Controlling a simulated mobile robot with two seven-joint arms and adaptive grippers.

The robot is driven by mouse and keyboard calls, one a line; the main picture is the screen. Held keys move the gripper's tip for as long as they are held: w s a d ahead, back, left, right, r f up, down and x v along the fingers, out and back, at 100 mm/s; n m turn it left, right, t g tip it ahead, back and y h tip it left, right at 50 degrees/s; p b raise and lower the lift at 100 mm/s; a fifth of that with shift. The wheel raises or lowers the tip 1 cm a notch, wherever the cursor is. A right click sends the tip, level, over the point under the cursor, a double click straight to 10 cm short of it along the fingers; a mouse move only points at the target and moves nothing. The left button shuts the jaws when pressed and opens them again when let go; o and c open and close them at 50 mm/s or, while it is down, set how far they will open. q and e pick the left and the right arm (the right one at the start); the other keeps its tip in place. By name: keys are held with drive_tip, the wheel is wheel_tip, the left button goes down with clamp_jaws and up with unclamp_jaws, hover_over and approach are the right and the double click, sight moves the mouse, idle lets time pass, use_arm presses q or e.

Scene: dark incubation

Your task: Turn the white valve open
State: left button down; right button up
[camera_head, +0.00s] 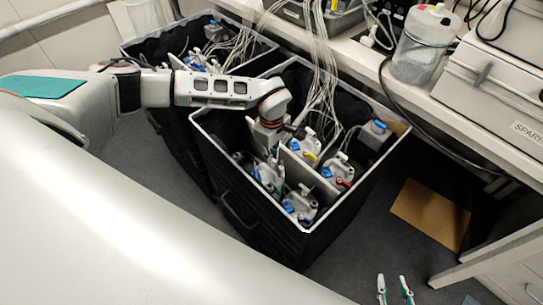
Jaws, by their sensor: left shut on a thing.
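A black box with a white rim (352,190) holds several clear bottles with blue clips and coloured valves on their caps. A yellow valve (311,157) and a red valve (343,184) show on two of them. My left gripper (272,158) reaches down into the box's left part, over a bottle (267,176). It is shut on a small part at that bottle's top, seemingly the white valve, which the fingers mostly hide. Its turn angle cannot be made out. My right gripper (395,289) is open and empty at the bottom right, over the floor, away from the box.
A second black box (133,48) stands behind to the left. Clear tubes (322,60) rise from the boxes to the bench (352,58). A large clear jar (420,50) and a grey case (505,75) stand there. A brown sheet (430,214) lies on the floor.

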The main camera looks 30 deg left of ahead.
use_arm(q)
drive_tip(key=n+p, duration=0.1)
drive_tip(key=n, duration=0.2)
drive_tip(key=shift+r+p, duration=0.2)
drive_tip(key=shift+p, duration=0.15)
drive_tip(key=n+p, duration=0.1)
drive_tip(key=n, duration=0.1)
drive_tip(key=shift+n, duration=0.4)
drive_tip(key=n+p, duration=0.2)
drive_tip(key=n, duration=0.1)
drive_tip(key=shift+f+n, duration=0.1)
drive_tip(key=shift+n, duration=0.2)
drive_tip(key=n+p, duration=0.1)
drive_tip(key=n, duration=0.1)
drive_tip(key=shift+w+n, duration=0.1)
drive_tip(key=shift+n, duration=0.2)
drive_tip(key=shift+n+p, duration=0.4)
drive_tip(key=shift+n, duration=0.8)
drive_tip(key=shift+n+p, duration=0.3)
drive_tip(key=shift+n, duration=1)
